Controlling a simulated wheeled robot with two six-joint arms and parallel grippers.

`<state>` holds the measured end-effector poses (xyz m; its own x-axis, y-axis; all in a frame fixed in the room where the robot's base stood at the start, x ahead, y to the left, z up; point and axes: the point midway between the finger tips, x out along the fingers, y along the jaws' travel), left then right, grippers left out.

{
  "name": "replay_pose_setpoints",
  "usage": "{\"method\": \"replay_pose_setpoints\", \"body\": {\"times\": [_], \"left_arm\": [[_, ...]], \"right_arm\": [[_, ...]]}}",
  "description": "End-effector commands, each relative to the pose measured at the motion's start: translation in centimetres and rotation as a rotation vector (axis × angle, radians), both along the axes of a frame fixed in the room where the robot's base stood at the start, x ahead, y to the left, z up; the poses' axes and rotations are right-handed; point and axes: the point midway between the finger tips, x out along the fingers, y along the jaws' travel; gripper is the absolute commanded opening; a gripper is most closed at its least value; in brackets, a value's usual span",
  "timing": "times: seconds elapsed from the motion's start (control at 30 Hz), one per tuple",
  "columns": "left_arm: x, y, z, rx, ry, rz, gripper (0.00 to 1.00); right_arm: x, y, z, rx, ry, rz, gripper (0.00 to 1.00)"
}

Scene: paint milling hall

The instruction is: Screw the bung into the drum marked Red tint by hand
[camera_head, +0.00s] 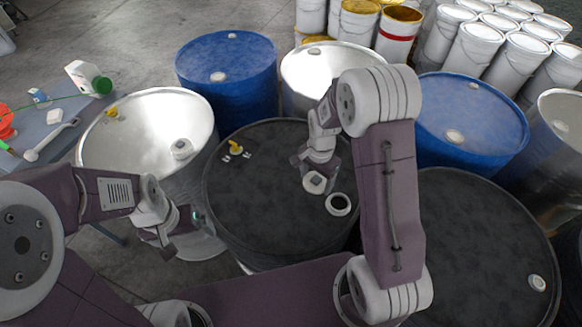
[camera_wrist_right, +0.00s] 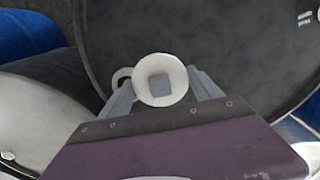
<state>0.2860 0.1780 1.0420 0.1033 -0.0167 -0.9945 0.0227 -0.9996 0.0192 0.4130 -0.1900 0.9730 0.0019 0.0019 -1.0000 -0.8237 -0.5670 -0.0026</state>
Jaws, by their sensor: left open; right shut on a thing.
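A black drum (camera_head: 270,215) stands in the middle of the head view, with small markings near a yellow fitting that I cannot read. A white-rimmed round opening (camera_head: 338,205) is in its top at the right. My right gripper (camera_head: 312,175) is shut on a white bung (camera_head: 315,184), above the drum top and left of the opening. In the right wrist view the bung (camera_wrist_right: 160,78) shows a square recess between the fingers; the opening's rim (camera_wrist_right: 121,77) is partly hidden behind it. My left gripper (camera_head: 190,218) is open and empty, left of the drum.
Blue drums (camera_head: 226,75) (camera_head: 470,120), a pale drum (camera_head: 148,130) and another black drum (camera_head: 480,245) stand close around. A bench (camera_head: 45,130) with a white bottle (camera_head: 85,77) is at the left. White pails (camera_head: 475,45) crowd the back right.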

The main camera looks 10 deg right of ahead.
Motion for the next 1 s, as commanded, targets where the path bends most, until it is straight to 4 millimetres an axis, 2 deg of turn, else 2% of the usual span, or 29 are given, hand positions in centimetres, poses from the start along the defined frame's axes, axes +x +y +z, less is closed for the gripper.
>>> {"method": "replay_pose_setpoints", "body": {"times": [0.03,0.1,0.2,0.37,0.67,1.0], "left_arm": [[0.0,0.0,1.9,0.000,0.000,0.000,1.00],[0.0,0.0,2.9,0.000,0.000,0.000,1.00],[0.0,0.0,4.0,0.000,0.000,0.000,1.00],[0.0,0.0,4.6,0.000,0.000,0.000,1.00],[0.0,0.0,3.8,0.000,0.000,0.000,1.00],[0.0,0.0,0.1,0.000,0.000,0.000,1.00]], "right_arm": [[-1.2,-1.6,1.2,0.000,0.005,-0.052,0.33],[-2.7,-3.4,1.4,0.000,0.004,-0.110,0.33],[-4.1,-5.3,1.9,0.000,0.000,-0.176,0.33],[-4.7,-7.1,2.3,0.001,-0.002,-0.233,0.33],[-4.7,-7.2,1.5,0.001,-0.002,-0.238,0.33],[-4.7,-7.2,-2.5,0.001,-0.002,-0.237,0.33]]}}
